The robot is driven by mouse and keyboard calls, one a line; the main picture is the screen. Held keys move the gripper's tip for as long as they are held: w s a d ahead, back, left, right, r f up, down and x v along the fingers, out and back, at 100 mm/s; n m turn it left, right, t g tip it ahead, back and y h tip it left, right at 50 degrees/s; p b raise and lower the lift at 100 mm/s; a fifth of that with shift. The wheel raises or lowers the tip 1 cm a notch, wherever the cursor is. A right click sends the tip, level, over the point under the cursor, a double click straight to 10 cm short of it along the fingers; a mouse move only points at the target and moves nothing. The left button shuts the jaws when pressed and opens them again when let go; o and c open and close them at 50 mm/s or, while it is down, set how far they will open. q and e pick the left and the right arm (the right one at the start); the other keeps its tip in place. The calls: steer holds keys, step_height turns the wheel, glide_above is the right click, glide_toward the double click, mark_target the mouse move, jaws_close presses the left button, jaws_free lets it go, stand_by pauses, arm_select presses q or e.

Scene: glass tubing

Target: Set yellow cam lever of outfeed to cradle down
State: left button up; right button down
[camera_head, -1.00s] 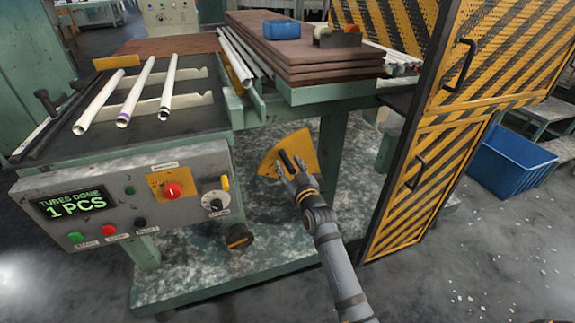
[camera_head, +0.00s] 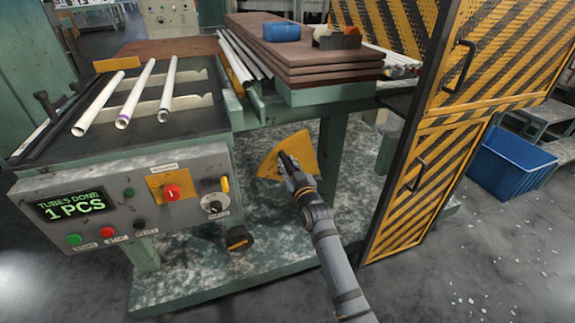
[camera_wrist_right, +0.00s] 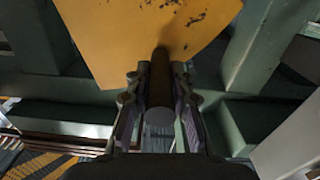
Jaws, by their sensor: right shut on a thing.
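The yellow cam lever (camera_head: 300,150) is a fan-shaped plate under the bench, beside a green leg. In the right wrist view its yellow plate (camera_wrist_right: 140,35) fills the top, with a dark round grip (camera_wrist_right: 160,90) standing out from it towards me. My right gripper (camera_head: 286,163) is at the plate's lower left part. In the right wrist view, my right gripper (camera_wrist_right: 160,118) has its two fingers on either side of the grip, shut on it. The fingers hide part of the grip in the head view. My left gripper is out of view.
A control panel (camera_head: 110,212) with a "1 PCS" display is on the left. White tubes (camera_head: 137,88) lie on the cradle above it. A black-and-yellow striped guard door (camera_head: 420,190) stands close on the right. A blue crate (camera_head: 510,165) sits beyond it.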

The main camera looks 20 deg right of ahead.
steer(key=shift+r, duration=0.1)
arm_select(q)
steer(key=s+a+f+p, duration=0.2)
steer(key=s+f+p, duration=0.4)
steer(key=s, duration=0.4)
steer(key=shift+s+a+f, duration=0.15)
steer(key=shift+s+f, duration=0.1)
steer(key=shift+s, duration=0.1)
arm_select(e)
steer(key=d+r+m, duration=0.4)
steer(key=d+m, duration=0.3)
steer(key=d, duration=0.5)
steer(key=shift+w+d+r+m, duration=0.2)
steer(key=shift+d+m, duration=0.1)
steer(key=shift+d, duration=0.05)
steer(key=c, duration=1.2)
jaws_free()
steer(key=shift+o, duration=0.2)
